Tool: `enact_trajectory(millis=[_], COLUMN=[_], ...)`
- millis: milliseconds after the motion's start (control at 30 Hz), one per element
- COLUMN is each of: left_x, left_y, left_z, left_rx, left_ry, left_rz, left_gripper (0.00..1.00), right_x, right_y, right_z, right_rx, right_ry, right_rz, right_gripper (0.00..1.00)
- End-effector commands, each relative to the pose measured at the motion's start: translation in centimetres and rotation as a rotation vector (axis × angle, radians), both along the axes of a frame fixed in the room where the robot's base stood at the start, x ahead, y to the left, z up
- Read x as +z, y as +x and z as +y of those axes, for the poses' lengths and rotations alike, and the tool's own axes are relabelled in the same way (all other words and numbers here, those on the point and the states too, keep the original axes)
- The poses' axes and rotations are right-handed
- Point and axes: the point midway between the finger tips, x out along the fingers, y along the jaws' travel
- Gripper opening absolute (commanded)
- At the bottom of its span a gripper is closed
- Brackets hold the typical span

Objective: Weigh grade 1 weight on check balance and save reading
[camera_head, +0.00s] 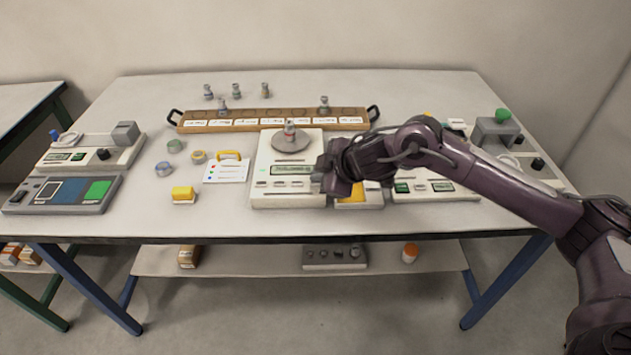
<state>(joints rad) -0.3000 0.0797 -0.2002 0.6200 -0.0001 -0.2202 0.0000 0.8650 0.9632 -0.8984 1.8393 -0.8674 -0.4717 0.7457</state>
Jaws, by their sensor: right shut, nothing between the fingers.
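I cannot read a grade on the weight or the digits on the display. My right gripper (325,182) is shut and empty at the front right of this balance, by its button panel. The arm reaches in from the right, and the gripper hides part of the panel. I cannot tell whether the fingertips touch it. My left gripper is out of view.
A wooden rack (190,127) with labels and two weights stands behind the balance. Several weights (236,90) stand behind the rack. Other instruments stand at the left (122,152) and under my right arm (435,190).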

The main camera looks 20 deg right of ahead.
Motion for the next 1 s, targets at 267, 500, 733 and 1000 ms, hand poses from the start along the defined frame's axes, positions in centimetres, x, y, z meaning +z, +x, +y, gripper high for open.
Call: enact_trajectory(millis=[267,500,733,1000], left_x=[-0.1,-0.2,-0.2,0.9], left_y=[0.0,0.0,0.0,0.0], left_z=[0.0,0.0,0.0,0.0], left_rx=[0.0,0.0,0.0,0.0], left_ry=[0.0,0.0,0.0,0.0], left_rz=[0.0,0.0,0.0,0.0], left_gripper=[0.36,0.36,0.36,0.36], right_x=[-0.4,-0.6,-0.7,0.3], right_y=[0.0,0.0,0.0,0.0], right_z=[0.0,0.0,0.0,0.0], right_rx=[-0.001,-0.001,0.0,0.0], right_ry=[0.001,0.001,-0.001,0.0], right_rz=[0.0,0.0,0.001,0.002], right_gripper=[0.0,0.0,0.0,0.0])
